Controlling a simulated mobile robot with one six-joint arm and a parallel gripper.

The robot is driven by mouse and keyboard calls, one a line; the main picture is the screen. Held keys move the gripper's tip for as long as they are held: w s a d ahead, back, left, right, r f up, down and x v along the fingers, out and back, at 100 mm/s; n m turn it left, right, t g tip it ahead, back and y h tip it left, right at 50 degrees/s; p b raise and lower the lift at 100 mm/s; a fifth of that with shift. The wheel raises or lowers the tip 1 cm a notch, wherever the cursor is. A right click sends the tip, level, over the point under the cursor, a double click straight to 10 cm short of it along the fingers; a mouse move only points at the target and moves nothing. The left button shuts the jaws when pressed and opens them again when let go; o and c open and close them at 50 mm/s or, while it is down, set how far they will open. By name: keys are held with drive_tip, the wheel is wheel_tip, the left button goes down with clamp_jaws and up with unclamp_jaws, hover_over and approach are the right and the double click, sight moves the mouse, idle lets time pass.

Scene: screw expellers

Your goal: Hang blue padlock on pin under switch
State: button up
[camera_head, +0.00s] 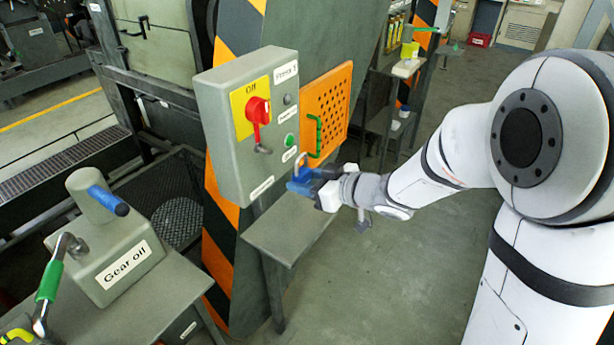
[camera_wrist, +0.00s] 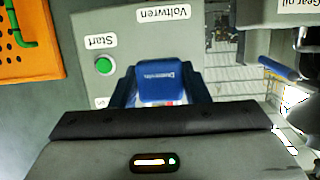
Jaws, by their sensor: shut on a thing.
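My gripper (camera_head: 313,183) is shut on the blue padlock (camera_head: 300,185). The padlock's shackle (camera_head: 303,160) points up in the head view. The padlock (camera_wrist: 157,82) also shows between the two fingers in the wrist view, its blue body in front of the grey panel. The grey control box (camera_head: 222,136) carries a red switch (camera_head: 258,112) on a yellow plate. A small pin (camera_head: 263,149) sits just below the switch. The padlock is to the right of and below the pin, apart from it. In the wrist view the switch and pin are out of sight.
An orange perforated guard (camera_head: 327,105) with a green handle (camera_head: 315,136) is right of the box. A green button (camera_head: 289,141) is on its front. A small grey shelf (camera_head: 290,225) is below. A table with a gear oil can (camera_head: 105,250) stands at lower left.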

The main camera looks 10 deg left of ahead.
sight(260, 168)
drive_tip(key=shift+s+a+r+g, duration=0.2)
drive_tip(key=shift+s+a+g, duration=0.1)
drive_tip(key=a, duration=0.1)
drive_tip(key=w+a, duration=0.1)
drive_tip(key=a+b, duration=0.1)
drive_tip(key=shift+w+a, duration=0.2)
drive_tip(key=shift+w, duration=0.05)
drive_tip(key=shift+w, duration=0.1)
idle(0.5)
drive_tip(key=shift+w+a+p, duration=0.1)
drive_tip(key=shift+w+a, duration=0.25)
drive_tip(key=shift+a, duration=0.5)
drive_tip(key=shift+w+a+p, duration=0.1)
drive_tip(key=shift+w+a, duration=0.25)
drive_tip(key=shift+a, duration=0.55)
drive_tip(key=shift+w+a+p, duration=0.1)
drive_tip(key=shift+w+a, duration=0.25)
drive_tip(key=shift+a, duration=0.5)
idle(0.8)
drive_tip(key=shift+f+b, duration=0.5)
drive_tip(key=shift+f, duration=0.25)
idle(0.5)
drive_tip(key=o, duration=1.4)
